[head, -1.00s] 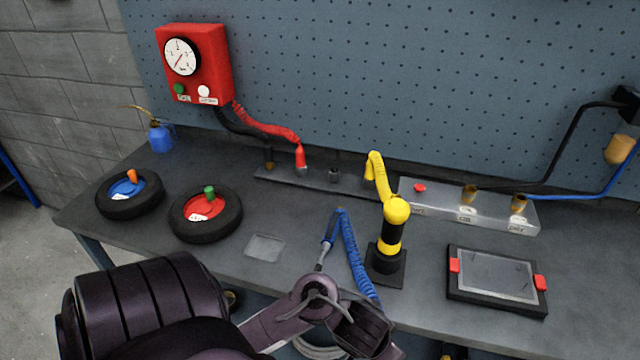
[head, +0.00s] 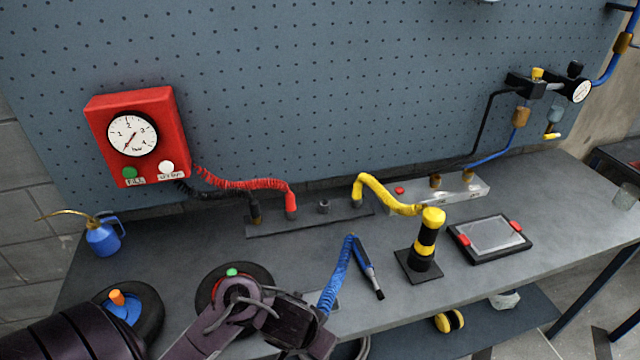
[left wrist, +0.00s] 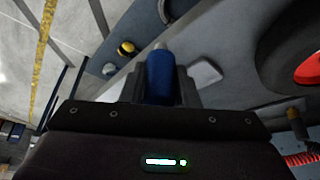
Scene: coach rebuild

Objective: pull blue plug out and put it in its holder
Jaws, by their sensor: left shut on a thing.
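My left gripper (head: 308,325) is in front of the bench, low in the head view. In the left wrist view its jaws are shut on a blue plug (left wrist: 160,78), a cylinder with a grey tip. My gripper hides the plug in the head view. A blue coiled hose (head: 338,275) runs from beside my gripper up to a blue and black tool (head: 366,266) at the bench. A dark holder strip (head: 290,222) carries black, red and yellow hose ends and a short grey post (head: 323,206) with nothing on it. My right gripper is not in view.
A yellow and black tool stand (head: 425,245) and a framed tablet (head: 490,235) are to the right. A metal block with fittings (head: 455,190) lies behind. Wheels (head: 145,305) and a blue oil can (head: 103,238) are at the left, below a red gauge box (head: 140,135).

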